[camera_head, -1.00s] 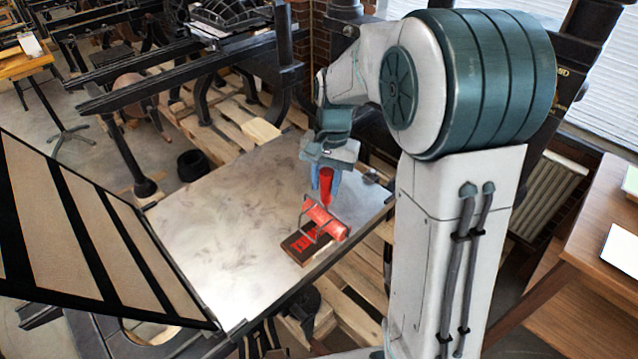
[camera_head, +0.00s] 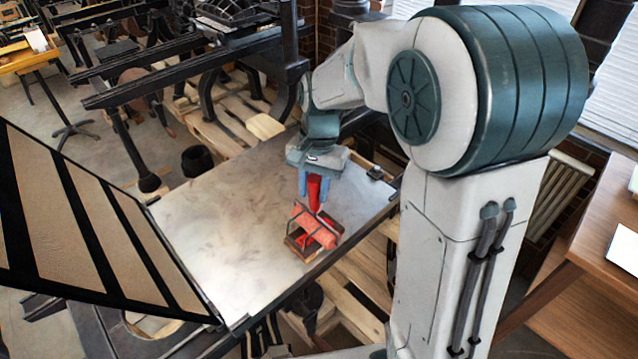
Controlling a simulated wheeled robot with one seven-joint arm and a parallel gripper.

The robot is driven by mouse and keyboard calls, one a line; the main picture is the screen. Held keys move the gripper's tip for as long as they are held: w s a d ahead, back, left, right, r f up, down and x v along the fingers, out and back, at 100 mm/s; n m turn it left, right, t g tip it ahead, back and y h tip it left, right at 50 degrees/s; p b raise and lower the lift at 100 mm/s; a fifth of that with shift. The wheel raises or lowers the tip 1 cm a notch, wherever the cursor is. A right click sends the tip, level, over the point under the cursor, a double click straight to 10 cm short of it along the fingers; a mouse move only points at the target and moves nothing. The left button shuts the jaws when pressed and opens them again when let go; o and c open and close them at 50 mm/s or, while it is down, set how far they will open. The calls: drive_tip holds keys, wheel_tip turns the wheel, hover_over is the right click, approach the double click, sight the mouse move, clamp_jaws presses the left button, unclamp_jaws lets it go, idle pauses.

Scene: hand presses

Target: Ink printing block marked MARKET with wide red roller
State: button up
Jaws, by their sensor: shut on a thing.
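The wide red roller (camera_head: 317,228) has a red handle (camera_head: 314,190) and a dark wire frame. My gripper (camera_head: 314,190) is shut on the handle, its blue fingers on either side, with the handle upright. The roller lies over the printing block (camera_head: 302,252), a dark-edged block with a red face, near the front right edge of the metal press bed (camera_head: 210,240). The roller hides much of the block's face and its lettering. Whether the roller touches the face is hard to tell, but it appears to rest on it.
A hinged frame with tan panels (camera_head: 90,230) stands open at the bed's left. A small dark object (camera_head: 375,173) sits at the bed's far right corner. The bed's left and middle are clear. A wooden table (camera_head: 590,260) stands at right.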

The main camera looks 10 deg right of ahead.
drive_tip(key=s+a, duration=0.1)
drive_tip(key=a, duration=0.1)
drive_tip(key=s+a, duration=0.2)
drive_tip(key=shift+a, duration=0.2)
idle(0.4)
drive_tip(key=shift+r+p, duration=1.85)
drive_tip(key=shift+r, duration=0.7)
